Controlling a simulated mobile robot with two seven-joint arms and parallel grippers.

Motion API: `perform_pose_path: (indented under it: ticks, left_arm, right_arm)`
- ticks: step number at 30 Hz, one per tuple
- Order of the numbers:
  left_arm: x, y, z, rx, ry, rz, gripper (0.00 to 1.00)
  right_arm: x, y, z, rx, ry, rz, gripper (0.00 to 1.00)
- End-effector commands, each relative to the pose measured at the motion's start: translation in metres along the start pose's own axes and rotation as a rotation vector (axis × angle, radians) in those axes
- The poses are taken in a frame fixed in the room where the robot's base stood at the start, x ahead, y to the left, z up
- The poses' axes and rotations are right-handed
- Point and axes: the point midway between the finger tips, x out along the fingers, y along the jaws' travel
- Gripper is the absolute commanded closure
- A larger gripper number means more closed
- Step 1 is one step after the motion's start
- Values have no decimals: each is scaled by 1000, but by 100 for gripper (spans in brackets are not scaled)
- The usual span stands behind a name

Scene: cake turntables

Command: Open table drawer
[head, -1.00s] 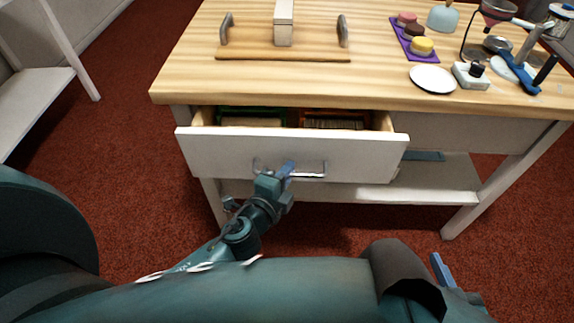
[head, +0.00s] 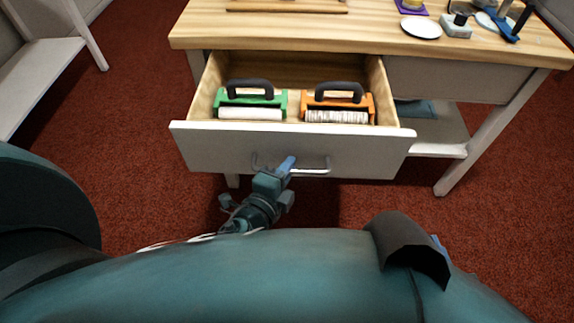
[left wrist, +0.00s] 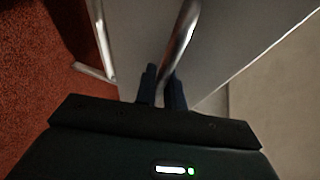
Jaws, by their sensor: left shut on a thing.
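The table drawer (head: 215,146) is pulled well out of the wooden-topped table (head: 300,34), and its inside shows. Its metal bar handle (head: 312,171) is on the white front. My left gripper (head: 287,166) is shut on the handle, left of the handle's middle. In the left wrist view the two blue fingers (left wrist: 161,88) are on either side of the handle bar (left wrist: 181,38). My right gripper is not clearly visible; only a small blue bit shows at the lower right of the head view.
A green-framed tool (head: 251,102) and an orange-framed tool (head: 338,103), both with black handles, lie in the drawer. A white plate (head: 421,27) is on the tabletop. A white shelf unit (head: 50,75) stands at the left. Red carpet (head: 130,130) is clear around the table.

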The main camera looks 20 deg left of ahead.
Motion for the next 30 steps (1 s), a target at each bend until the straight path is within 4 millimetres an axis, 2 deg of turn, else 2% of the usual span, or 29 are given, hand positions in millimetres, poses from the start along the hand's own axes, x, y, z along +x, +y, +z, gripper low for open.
perform_pose_path:
  ticks: [13, 14, 16, 30]
  left_arm:
    - [-1, 0, 1, 2, -4, 1, 100]
    - [-1, 0, 1, 2, -4, 1, 87]
    - [-1, 0, 1, 1, -3, 1, 81]
    - [0, -2, 1, 1, 0, 0, 80]
  right_arm:
    - [1, 0, -1, -3, 2, -1, 63]
    - [1, 0, -1, -3, 2, -1, 63]
    - [1, 0, -1, -3, 2, -2, 63]
    - [0, 0, -2, -3, 1, -1, 63]
